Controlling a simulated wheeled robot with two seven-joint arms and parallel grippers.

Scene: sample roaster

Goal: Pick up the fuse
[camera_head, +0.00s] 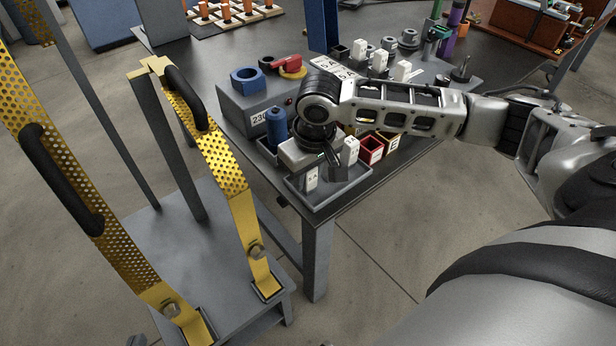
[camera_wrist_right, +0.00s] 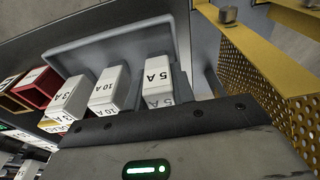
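Several white block fuses stand in a grey tray (camera_head: 325,196) at the near corner of the table. In the right wrist view, I see a 5 A fuse (camera_wrist_right: 158,82), a 10 A fuse (camera_wrist_right: 107,90) and a fuse marked 3 A (camera_wrist_right: 68,97), side by side in the tray (camera_wrist_right: 118,40). In the head view, one fuse (camera_head: 312,178) shows left of my right gripper (camera_head: 338,174) and another (camera_head: 350,150) behind it. The gripper points down at the tray; its fingertips are mostly hidden, so its opening is unclear. My left gripper is not in view.
A grey box (camera_head: 232,106) with a red switch (camera_head: 291,67) and a blue cylinder (camera_head: 276,126) stand left of my right wrist. Red and yellow open boxes (camera_head: 371,150) are close on the right. Yellow perforated guards (camera_head: 215,150) rise at the left.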

